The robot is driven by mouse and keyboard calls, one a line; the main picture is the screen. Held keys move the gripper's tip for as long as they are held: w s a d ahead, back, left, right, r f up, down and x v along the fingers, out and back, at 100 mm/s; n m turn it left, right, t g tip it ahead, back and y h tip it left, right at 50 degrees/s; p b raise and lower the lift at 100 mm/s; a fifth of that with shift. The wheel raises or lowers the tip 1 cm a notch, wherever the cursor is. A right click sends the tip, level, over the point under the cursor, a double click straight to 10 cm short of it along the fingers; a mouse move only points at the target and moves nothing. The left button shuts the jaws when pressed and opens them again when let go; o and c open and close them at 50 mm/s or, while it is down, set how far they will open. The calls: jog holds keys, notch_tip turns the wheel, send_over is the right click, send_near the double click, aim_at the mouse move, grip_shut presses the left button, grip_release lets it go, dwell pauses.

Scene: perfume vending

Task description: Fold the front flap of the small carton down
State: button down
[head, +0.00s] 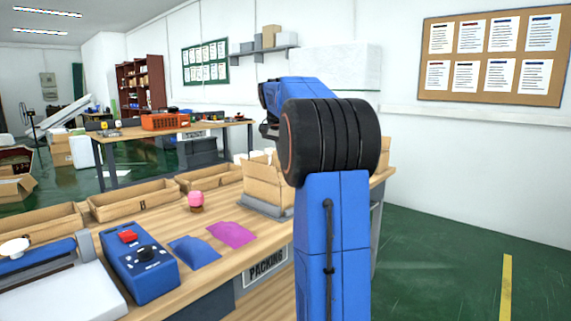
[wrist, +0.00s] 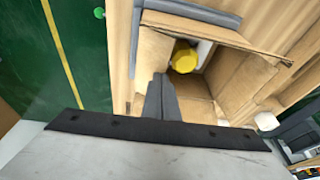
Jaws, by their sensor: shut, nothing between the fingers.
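The small carton (head: 258,176) stands open on the packing table at a grey fixture (head: 262,206), partly hidden by my blue arm in the head view. In the wrist view, I look down into the carton (wrist: 240,72). Its flaps stand open around the mouth. Inside are a yellow round-topped item (wrist: 184,57) and something white (wrist: 204,50). My gripper (wrist: 161,80) is shut and empty, with its dark fingertips at the carton's left wall, over the near corner of the opening. I cannot tell whether they touch the cardboard. In the head view my arm hides the fingertips.
Cardboard trays (head: 130,199) line the table's back edge. A pink-topped small item (head: 196,200), blue sheet (head: 194,252), magenta sheet (head: 231,233) and blue control box (head: 139,265) are left of the carton. Open green floor (head: 440,260) is on the right.

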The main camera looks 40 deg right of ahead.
jog(key=shift+w+a+f+g, duration=0.1)
jog(key=shift+w+f+g, duration=1.25)
jog(key=shift+g, duration=0.05)
jog(key=shift+f, duration=0.1)
